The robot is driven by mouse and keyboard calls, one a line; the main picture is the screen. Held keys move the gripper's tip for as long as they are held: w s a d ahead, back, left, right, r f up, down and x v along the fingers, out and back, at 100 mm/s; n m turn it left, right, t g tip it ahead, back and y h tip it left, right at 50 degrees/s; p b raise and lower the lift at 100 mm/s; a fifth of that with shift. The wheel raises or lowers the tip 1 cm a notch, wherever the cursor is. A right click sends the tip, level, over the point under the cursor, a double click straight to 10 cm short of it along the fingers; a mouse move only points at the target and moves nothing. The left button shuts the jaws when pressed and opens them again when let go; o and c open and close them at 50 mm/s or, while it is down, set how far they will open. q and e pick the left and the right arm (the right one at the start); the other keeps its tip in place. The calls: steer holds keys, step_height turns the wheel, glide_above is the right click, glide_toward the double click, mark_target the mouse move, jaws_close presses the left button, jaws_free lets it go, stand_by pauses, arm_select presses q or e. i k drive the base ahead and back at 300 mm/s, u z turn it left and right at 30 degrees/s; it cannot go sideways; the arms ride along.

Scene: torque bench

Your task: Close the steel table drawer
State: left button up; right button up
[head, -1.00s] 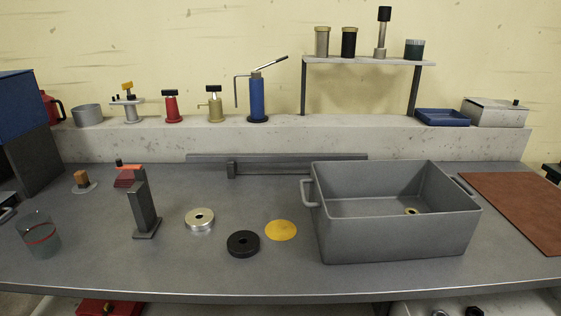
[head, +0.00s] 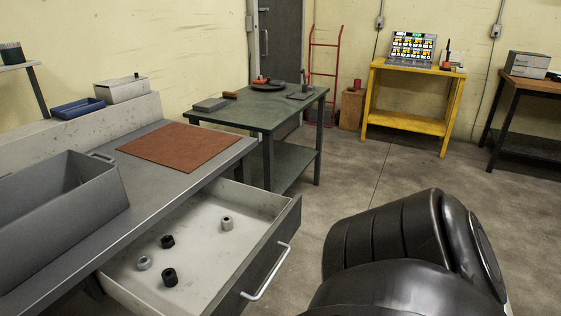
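The steel table (head: 178,209) runs along the left of the head view. Its drawer (head: 207,262) is pulled out below the tabletop, with a pale inside and a dark front. A light bar handle (head: 268,272) is fixed to the drawer front. Several small sockets or nuts lie in the drawer, among them a black one (head: 170,277) and a light grey one (head: 226,223). A large black part of my own arm fills the lower right, apart from the drawer in the picture. Neither gripper is in view.
A grey bin (head: 95,208) and a brown mat (head: 178,145) lie on the steel table. A green table (head: 265,112) stands behind it. A yellow stand (head: 410,78) and a dark bench (head: 538,82) are further back. The floor between is clear.

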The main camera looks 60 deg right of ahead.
mark_target(219, 271)
steer(key=z, duration=2.7)
steer(key=k, duration=0.75)
steer(key=u, duration=0.6)
steer(key=i, duration=0.55)
steer(key=z, duration=0.4)
steer(key=k, duration=0.1)
steer(key=z, duration=0.1)
